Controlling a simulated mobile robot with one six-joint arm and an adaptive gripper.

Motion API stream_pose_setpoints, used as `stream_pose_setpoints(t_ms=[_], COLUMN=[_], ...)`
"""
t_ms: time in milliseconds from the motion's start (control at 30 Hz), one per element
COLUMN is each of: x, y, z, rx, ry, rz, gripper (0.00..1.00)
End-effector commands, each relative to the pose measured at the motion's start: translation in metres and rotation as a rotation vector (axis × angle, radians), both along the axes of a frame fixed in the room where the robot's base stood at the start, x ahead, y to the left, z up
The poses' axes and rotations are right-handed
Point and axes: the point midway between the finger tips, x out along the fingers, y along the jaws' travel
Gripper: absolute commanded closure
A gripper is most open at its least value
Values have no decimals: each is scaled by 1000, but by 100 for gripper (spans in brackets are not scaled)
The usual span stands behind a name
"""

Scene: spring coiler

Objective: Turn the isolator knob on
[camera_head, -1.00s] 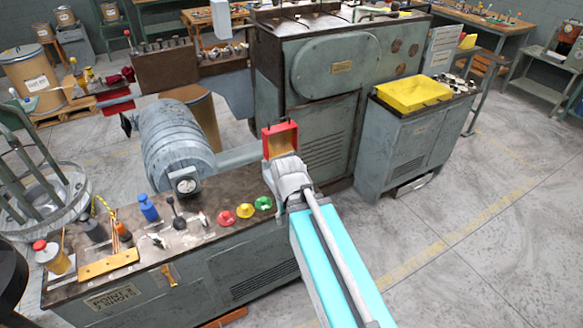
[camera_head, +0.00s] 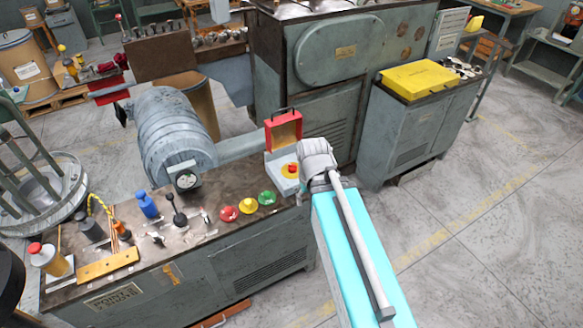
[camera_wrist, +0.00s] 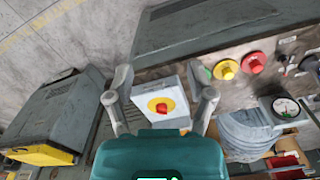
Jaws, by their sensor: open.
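The isolator knob (camera_head: 293,168) is red on a yellow disc, set on a pale grey box (camera_head: 275,171) at the right end of the bench. In the wrist view the red knob (camera_wrist: 162,107) and its grey box show between the two fingers. My gripper (camera_wrist: 160,106) is open, with a finger on either side of the box in that view. In the head view my wrist (camera_head: 318,158) is just right of the box, and my fingers are hidden. I see no contact with the knob. The knob's exact setting is too small to read.
A grey cabinet with a yellow case (camera_head: 420,80) stands at the right. Open floor lies at the front right.

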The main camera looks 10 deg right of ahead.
Motion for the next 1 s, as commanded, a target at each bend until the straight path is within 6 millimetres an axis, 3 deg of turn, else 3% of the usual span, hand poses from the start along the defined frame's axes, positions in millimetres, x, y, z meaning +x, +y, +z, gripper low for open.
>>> stream_pose_setpoints(t_ms=[133, 267, 800, 1000], x=[13, 37, 207, 242], y=[0, -13, -35, -45], z=[-3, -7, -28, -29], rx=[13, 36, 128, 121], ry=[-11, -35, -297, -374], rz=[36, 112, 716, 855], gripper=[11, 11, 11, 11])
